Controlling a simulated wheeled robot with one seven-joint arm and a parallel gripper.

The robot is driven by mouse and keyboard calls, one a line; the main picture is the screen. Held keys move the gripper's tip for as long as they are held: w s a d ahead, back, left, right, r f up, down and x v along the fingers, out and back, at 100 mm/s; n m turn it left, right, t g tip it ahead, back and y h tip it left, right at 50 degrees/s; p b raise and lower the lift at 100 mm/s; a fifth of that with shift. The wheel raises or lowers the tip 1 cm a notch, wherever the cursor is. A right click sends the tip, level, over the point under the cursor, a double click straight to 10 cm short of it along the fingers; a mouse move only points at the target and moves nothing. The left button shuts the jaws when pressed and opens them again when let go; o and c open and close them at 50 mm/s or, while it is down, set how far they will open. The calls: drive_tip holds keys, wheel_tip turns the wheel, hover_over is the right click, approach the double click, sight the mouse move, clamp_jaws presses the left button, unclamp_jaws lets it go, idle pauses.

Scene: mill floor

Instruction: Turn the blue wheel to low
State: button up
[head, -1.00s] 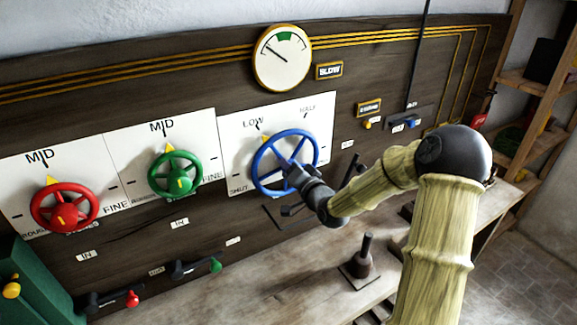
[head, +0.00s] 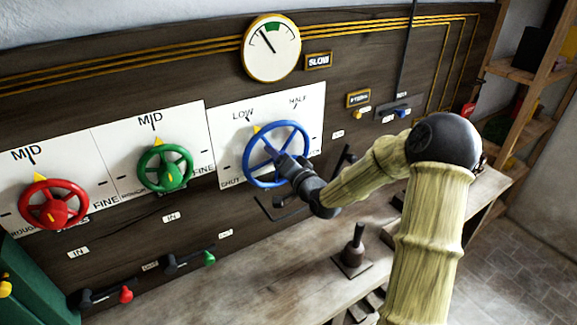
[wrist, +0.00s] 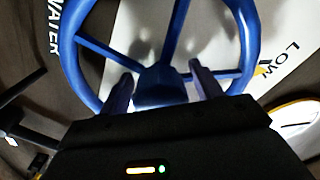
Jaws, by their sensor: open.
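The blue wheel (head: 248,160) is mounted on a white plate (head: 228,118) lettered LOW and HALF along its top and SHUT at lower left. A yellow pointer (head: 256,129) shows at the wheel's upper left, close to the LOW mark (head: 243,116). My gripper (head: 290,166) is at the wheel's middle. In the wrist view my open gripper (wrist: 163,80) has a finger on each side of the blue hub (wrist: 160,86), among the spokes. I cannot tell whether the fingers touch it. The pointer (wrist: 262,70) also shows there beside LOW.
A red wheel (head: 52,205) and a green wheel (head: 165,168), both at MID, stand to the left. A round gauge (head: 272,48) with a green band hangs above, near a SLOW sign (head: 318,60). Small levers and a dark post (head: 354,250) stand below.

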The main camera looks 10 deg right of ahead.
drive_tip(key=b+v, duration=0.8)
drive_tip(key=v, duration=0.9)
drive_tip(key=shift+s+d, duration=0.1)
wheel_tip(320, 180, down, 10)
drive_tip(key=s+n+g+h+p, duration=0.1)
drive_tip(key=s+n+g+h, duration=0.15)
drive_tip(key=g+h, duration=0.35)
drive_tip(key=s+a+f+n+g, duration=0.1)
drive_tip(key=s+a+n+g, duration=0.1)
drive_tip(key=s+g, duration=0.2)
drive_tip(key=s+a+f+n+g+p, duration=0.1)
drive_tip(key=s+a+f+n+g, duration=0.1)
drive_tip(key=s, duration=0.6)
drive_tip(key=a+g, duration=0.1)
drive_tip(key=g, duration=0.1)
drive_tip(key=shift+f+g, duration=0.3)
drive_tip(key=shift+g, duration=0.1)
